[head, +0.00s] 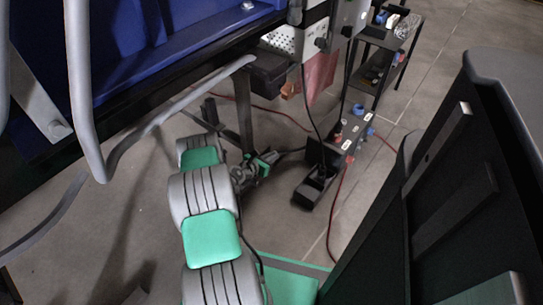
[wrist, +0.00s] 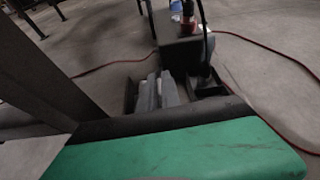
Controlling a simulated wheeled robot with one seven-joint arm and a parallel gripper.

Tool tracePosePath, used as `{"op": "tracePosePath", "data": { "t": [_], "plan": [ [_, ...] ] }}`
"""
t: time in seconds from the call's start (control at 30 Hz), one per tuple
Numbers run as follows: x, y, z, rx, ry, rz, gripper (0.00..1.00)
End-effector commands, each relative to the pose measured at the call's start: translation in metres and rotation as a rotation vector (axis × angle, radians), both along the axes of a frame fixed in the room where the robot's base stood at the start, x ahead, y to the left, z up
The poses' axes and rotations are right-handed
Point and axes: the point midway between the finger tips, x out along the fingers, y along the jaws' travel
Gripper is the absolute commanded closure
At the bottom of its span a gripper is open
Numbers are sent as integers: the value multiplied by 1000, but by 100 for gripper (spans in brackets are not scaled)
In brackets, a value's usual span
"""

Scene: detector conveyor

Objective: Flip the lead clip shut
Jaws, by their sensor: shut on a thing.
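My gripper (head: 266,158) is at the end of my green and grey arm, left of a black unit on the floor. In the head view, a dark upright flap (head: 321,154) stands above a low black tray (head: 307,194); this looks like the lead clip, raised. A thin dark piece runs from my gripper toward the flap. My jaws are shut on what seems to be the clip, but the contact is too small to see. In the wrist view, grey pieces (wrist: 155,92) stand at the black tray, beyond a green surface that hides the lower part.
A blue machine and grey rail (head: 150,125) overhang the left. A large black panel (head: 440,200) fills the right. Floor shows between.

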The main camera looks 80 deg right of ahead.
Motion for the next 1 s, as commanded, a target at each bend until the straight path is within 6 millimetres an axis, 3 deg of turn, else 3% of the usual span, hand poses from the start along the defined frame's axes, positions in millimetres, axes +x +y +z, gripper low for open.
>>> {"op": "tracePosePath", "data": {
  "t": [0.53, 1.0],
  "plan": [
    [-19, 8, -31, -189, -439, -3, 100],
    [-22, 9, -62, -366, -850, -3, 100]
  ]
}}
